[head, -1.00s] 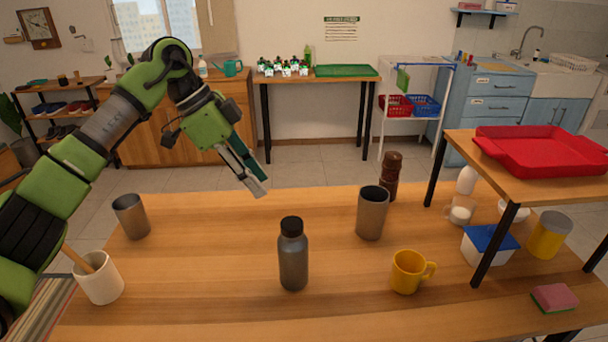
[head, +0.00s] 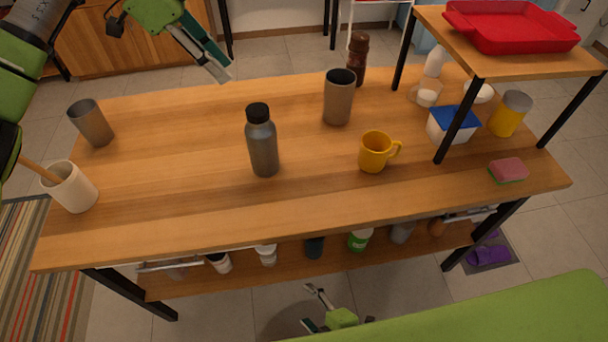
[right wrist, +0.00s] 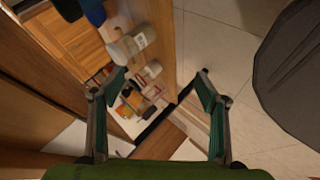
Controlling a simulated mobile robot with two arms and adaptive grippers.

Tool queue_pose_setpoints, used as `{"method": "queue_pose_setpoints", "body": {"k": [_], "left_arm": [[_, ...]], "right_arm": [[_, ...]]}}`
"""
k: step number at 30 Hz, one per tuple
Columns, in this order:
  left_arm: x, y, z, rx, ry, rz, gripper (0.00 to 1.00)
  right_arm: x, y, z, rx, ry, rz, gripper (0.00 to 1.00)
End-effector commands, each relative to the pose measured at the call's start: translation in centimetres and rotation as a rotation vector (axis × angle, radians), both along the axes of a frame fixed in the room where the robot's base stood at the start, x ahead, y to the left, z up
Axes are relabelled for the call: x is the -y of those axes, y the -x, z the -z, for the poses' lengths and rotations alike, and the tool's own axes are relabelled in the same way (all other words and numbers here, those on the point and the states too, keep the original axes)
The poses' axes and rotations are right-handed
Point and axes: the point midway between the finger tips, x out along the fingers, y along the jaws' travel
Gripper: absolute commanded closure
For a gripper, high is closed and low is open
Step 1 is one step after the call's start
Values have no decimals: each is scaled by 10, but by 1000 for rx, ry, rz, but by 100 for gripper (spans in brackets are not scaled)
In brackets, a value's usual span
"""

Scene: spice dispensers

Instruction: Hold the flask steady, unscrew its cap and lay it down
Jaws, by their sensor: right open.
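The flask (head: 263,148) is a dark grey bottle standing upright near the middle of the table. Its black cap (head: 258,113) sits on its top. My left gripper (head: 222,73) hangs past the table's far edge, behind and left of the flask and apart from it; its fingers are seen side-on, so their gap is unclear. My right gripper (head: 313,306) is low in front of the table, below the tabletop and away from the flask. In the right wrist view my right gripper (right wrist: 158,98) has its fingers spread with nothing between them.
Near the flask stand a grey cup (head: 339,98) and a yellow mug (head: 374,152). A tilted-looking metal cup (head: 92,123) and a white crock (head: 70,187) are at left. A raised shelf with a red tray (head: 510,28) is at right. The wooden tabletop (head: 190,185) is clear left of the flask.

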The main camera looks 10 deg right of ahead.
Motion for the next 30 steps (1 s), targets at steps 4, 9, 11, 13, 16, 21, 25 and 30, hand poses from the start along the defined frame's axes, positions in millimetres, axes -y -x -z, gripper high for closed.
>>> {"method": "queue_pose_setpoints", "body": {"k": [4, 9, 11, 13, 16, 21, 25, 30], "left_arm": [[0, 0, 0, 0, 0, 0, 72], [0, 0, 0, 0, 0, 0, 72], [0, 0, 0, 0, 0, 0, 72], [0, 0, 0, 0, 0, 0, 72], [0, 0, 0, 0, 0, 0, 72], [0, 0, 0, 0, 0, 0, 72], [0, 0, 0, 0, 0, 0, 72], [0, 0, 0, 0, 0, 0, 72]], "right_arm": [[-50, -15, -75, 253, 42, -194, 32], [-99, -16, -164, 544, 91, -356, 32], [-95, -32, -195, 643, 78, -337, 32], [-93, -42, -230, 749, 66, -322, 32], [-89, -52, -277, 888, 54, -292, 32], [-74, -68, -351, 1150, 120, -274, 32], [-64, -80, -400, 1427, 348, -362, 32], [-57, -81, -463, 1814, 715, -476, 32]]}}
